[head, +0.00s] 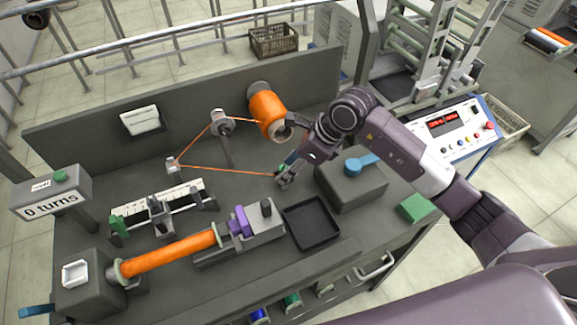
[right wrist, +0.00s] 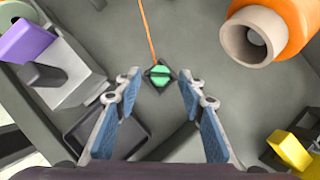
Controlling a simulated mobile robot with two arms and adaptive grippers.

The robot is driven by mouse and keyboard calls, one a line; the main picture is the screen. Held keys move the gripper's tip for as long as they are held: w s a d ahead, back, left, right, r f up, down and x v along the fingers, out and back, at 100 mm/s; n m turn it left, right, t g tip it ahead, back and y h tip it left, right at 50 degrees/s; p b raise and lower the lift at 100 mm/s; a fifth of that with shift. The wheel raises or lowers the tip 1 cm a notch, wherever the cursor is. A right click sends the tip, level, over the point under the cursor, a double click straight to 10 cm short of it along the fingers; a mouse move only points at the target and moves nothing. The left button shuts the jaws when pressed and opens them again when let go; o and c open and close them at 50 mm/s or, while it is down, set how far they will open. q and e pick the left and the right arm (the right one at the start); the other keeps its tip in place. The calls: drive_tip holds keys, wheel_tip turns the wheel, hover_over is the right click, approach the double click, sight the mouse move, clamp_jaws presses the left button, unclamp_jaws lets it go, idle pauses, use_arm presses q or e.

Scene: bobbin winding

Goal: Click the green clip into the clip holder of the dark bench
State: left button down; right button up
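The green clip (right wrist: 160,74) lies at the end of the orange thread, on a small dark diamond-shaped piece that looks like the clip holder (right wrist: 149,82). Whether the clip is fully seated cannot be told. My right gripper (right wrist: 158,88) is open and empty, with its blue-padded fingers either side of the clip and a gap at each side. In the head view, my right gripper (head: 286,181) is low over the dark bench (head: 240,178) and largely hides the clip and holder. My left gripper is not in view.
An orange spool (head: 267,112) stands behind my gripper. A grey box with a blue lever (head: 352,187) is close on the right, a black tray (head: 311,222) in front. The thread (head: 225,170) runs left to a guide. A long orange bobbin (head: 170,254) lies front left.

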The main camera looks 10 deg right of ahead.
drive_tip(key=shift+r, duration=0.1)
drive_tip(key=v, duration=1.2)
